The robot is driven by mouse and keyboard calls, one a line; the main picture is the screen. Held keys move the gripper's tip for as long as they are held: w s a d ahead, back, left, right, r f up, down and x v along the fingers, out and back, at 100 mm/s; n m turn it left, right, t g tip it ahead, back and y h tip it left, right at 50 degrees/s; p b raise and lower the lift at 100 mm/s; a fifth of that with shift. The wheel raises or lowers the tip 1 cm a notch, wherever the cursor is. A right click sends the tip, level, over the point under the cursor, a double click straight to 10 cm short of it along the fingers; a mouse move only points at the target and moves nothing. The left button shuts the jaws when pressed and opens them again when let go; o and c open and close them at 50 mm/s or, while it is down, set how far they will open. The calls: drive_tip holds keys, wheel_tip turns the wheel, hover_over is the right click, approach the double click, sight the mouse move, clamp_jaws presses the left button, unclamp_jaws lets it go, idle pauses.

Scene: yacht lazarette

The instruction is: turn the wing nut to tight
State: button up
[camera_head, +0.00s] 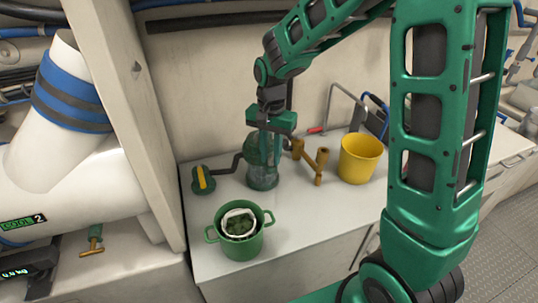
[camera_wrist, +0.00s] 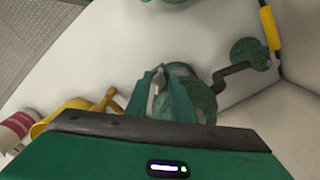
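The strainer is a clear greenish cylinder (camera_head: 262,165) standing upright on the white counter, with a dark pipe on its left. It also shows in the wrist view (camera_wrist: 186,84). My gripper (camera_head: 266,138) points down at its top from above. In the wrist view my gripper's two teal fingers (camera_wrist: 159,98) stand apart over the strainer's top. A small pale piece (camera_wrist: 157,88), perhaps part of the wing nut, shows between them. The wing nut itself is mostly hidden by my gripper in the head view, and I cannot tell whether the fingers press on it.
A green two-handled pot (camera_head: 228,247) with a white-rimmed opening stands in front. A valve with a yellow handle (camera_head: 202,178) is at the left. Brass-coloured pipe fittings (camera_head: 320,165) and a yellow bucket (camera_head: 360,160) are at the right.

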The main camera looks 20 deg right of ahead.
sight(270, 158)
drive_tip(key=shift+o, duration=0.4)
wheel_tip(270, 158, up, 11)
idle(0.4)
drive_tip(key=shift+f, duration=0.1)
